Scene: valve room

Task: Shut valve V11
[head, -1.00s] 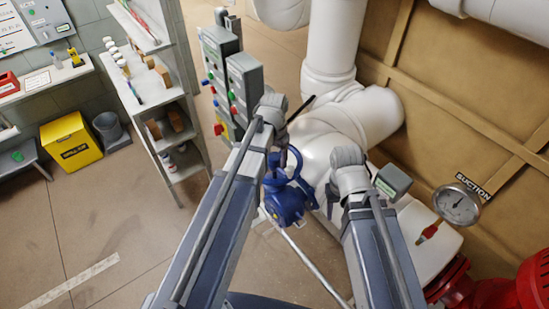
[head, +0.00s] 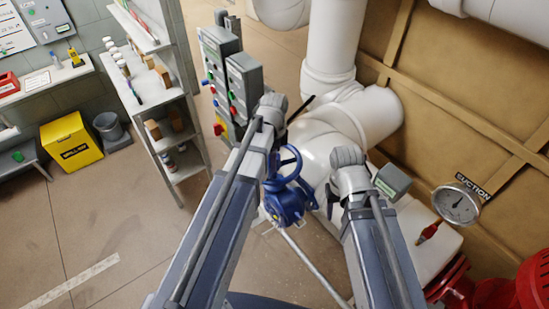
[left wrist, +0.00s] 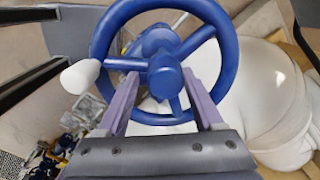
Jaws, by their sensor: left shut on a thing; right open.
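A blue valve with a blue handwheel (head: 296,166) stands in the middle of the head view, beside the white pipe. Its blue body (head: 287,205) sits below the wheel; no V11 tag can be read. In the left wrist view the handwheel (left wrist: 228,50) fills the top middle, with a hub, spokes and a white knob (left wrist: 80,76) at left. My left gripper (head: 271,166) is at the wheel and shut on it; its two fingers (left wrist: 158,80) reach in at the lower rim, around a spoke. My right gripper (head: 334,203) is open and empty, right of the valve.
Grey control boxes (head: 243,85) stand behind my left arm. A thick white pipe (head: 340,118) and a gauge (head: 457,204) are at right, with red equipment (head: 535,280) at lower right. A shelf (head: 165,100) and a yellow bin (head: 71,143) stand left. Floor at lower left is clear.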

